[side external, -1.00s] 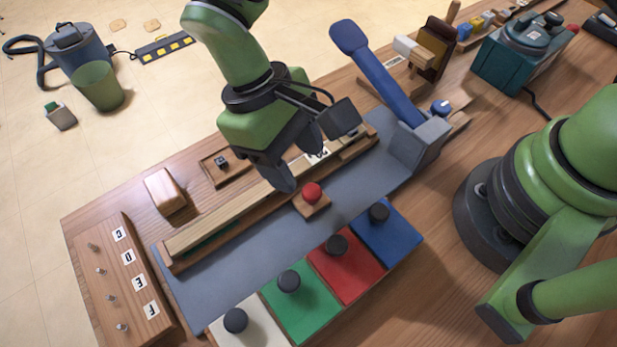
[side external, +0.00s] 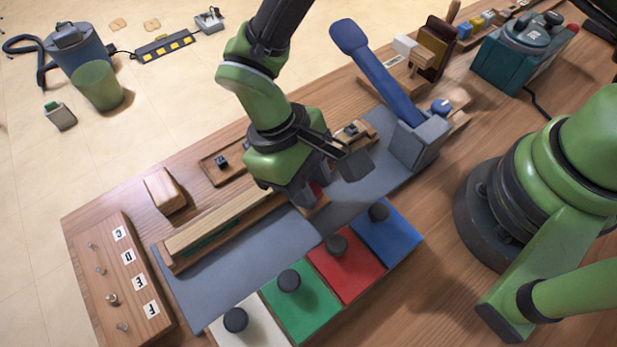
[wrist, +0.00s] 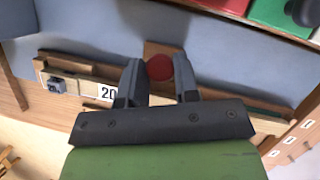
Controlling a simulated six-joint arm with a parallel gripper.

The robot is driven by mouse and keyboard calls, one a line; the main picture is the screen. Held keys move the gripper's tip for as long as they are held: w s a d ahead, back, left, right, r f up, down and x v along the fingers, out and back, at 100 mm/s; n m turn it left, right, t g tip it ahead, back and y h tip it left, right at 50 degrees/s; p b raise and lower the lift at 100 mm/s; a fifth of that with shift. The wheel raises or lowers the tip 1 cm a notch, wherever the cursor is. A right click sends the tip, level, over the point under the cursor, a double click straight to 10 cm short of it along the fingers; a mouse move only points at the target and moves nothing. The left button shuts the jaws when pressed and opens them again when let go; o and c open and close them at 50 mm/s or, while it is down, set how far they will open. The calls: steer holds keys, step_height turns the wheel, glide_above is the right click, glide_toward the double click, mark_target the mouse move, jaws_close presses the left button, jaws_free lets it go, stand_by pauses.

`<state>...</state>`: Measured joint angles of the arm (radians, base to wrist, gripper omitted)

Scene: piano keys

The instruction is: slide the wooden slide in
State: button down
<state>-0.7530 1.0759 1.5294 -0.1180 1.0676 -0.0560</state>
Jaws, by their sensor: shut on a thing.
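The wooden slide is a small wood block (side external: 319,208) with a red knob (side external: 316,188) on its top, at the edge of the long wooden rail (side external: 215,225). My gripper (side external: 306,195) points down over it and is shut on the red knob. In the wrist view the red knob (wrist: 159,67) sits between the two dark fingertips (wrist: 154,75). Part of the wood block (wrist: 158,48) shows just beyond the knob. My gripper and wrist hide much of the slide and the middle of the rail in the side view.
Colored key blocks with black knobs, white, green (side external: 302,305), red (side external: 345,268) and blue (side external: 385,232), line the front. A blue lever (side external: 378,75) stands right of the rail. A lettered peg board (side external: 120,280) is at left. The grey panel (side external: 240,265) is clear.

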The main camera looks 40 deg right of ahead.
steer(key=d, duration=0.7)
steer(key=shift+d, duration=0.2)
steer(key=c, duration=0.9)
jaws_free()
steer(key=shift+o, duration=0.2)
steer(key=shift+r, duration=0.1)
steer(key=v, duration=0.9)
steer(key=shift+w+r, duration=0.2)
steer(key=shift+r, duration=0.15)
